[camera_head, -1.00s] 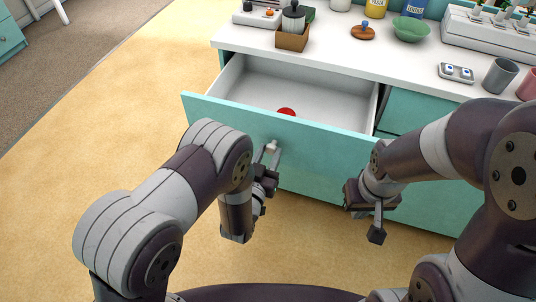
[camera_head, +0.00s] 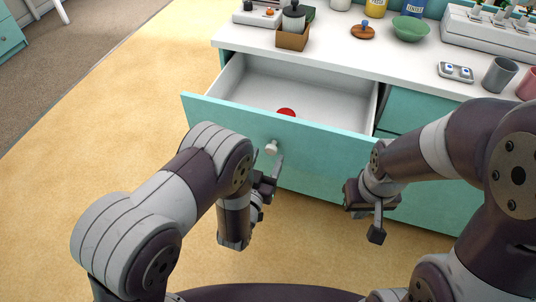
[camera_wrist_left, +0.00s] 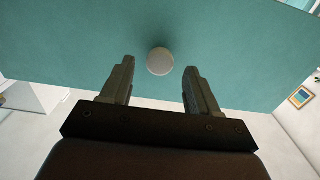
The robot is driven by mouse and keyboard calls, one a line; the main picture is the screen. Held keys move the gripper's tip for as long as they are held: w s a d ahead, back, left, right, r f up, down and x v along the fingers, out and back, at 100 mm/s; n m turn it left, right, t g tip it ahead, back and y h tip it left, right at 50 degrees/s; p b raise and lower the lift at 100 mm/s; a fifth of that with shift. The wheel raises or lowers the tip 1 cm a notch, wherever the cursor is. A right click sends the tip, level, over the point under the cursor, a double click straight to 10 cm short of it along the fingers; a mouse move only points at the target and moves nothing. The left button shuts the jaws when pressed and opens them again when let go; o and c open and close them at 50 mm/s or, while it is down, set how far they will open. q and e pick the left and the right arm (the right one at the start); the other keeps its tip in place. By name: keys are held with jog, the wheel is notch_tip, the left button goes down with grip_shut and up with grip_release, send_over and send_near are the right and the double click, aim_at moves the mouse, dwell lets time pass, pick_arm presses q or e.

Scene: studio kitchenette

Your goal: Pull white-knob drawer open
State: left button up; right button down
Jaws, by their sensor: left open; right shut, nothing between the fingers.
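The teal drawer (camera_head: 225,118) is pulled well out from the cabinet, and its light inside shows. Its white knob (camera_head: 271,148) sits on the front panel. The knob also shows in the left wrist view (camera_wrist_left: 160,61), just beyond and between the fingertips. My left gripper (camera_head: 272,172) is open in front of the drawer, slightly below the knob and apart from it; in the left wrist view its two fingers (camera_wrist_left: 157,75) stand on either side with nothing between them. My right gripper (camera_head: 378,222) is shut and empty, in front of the cabinet to the right.
A red round thing (camera_head: 286,112) lies inside the drawer. The white counter (camera_head: 400,62) above holds a brown box (camera_head: 292,40), a green bowl (camera_head: 411,29) and a grey mug (camera_head: 500,75).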

pick_arm(q)
jog(key=v, duration=0.5)
jog(key=shift+s+a, duration=0.1)
jog(key=shift+s, duration=0.25)
